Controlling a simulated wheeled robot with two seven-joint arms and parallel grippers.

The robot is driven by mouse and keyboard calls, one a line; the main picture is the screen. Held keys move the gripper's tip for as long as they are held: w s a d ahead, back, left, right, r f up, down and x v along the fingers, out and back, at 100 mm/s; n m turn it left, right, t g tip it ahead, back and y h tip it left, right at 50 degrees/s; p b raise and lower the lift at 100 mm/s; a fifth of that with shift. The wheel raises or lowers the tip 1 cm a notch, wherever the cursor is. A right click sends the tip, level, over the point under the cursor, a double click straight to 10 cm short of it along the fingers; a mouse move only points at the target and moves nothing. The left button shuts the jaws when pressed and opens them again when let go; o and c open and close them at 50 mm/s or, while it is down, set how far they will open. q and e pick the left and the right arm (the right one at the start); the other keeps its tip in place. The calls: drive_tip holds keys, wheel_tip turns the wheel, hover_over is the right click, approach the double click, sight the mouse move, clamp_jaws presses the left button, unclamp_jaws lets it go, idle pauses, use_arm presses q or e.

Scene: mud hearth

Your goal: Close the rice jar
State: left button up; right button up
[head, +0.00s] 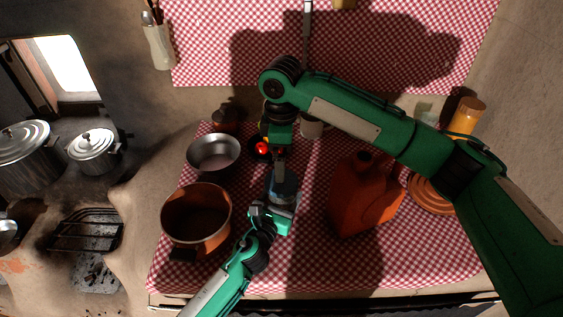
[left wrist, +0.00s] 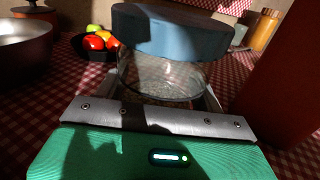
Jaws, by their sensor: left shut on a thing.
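The rice jar (left wrist: 160,80) is clear glass and stands upright on the checked cloth. In the left wrist view its blue-grey lid (left wrist: 165,32) is over the mouth, reaching further out on the right than on the left. I cannot tell whether it is fully seated. The lid also shows in the head view (head: 285,188). My left gripper (head: 277,208) is shut around the jar's lower body; its finger bases show in the left wrist view. My right gripper (head: 280,160) points down just above the lid; its fingertips are too small and dark to read.
A steel bowl (head: 213,153) and a brown pot (head: 197,214) stand left of the jar. A red-orange jug (head: 362,195) stands close on the right. A dark bowl with red and yellow produce (left wrist: 100,42) and a pale cup (head: 311,129) are behind.

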wheel_tip(320, 180, up, 8)
idle(0.4)
use_arm(q)
drive_tip(key=o, duration=1.9)
drive_tip(key=shift+o, duration=0.2)
drive_tip(key=shift+s, duration=0.1)
drive_tip(key=b+v, duration=0.1)
drive_tip(key=v, duration=1.2)
drive_tip(key=shift+s+a+b, duration=0.2)
drive_tip(key=shift+s+b, duration=0.1)
drive_tip(key=shift+b, duration=0.05)
use_arm(e)
drive_tip(key=shift+f, duration=0.85)
use_arm(q)
drive_tip(key=shift+f, duration=0.1)
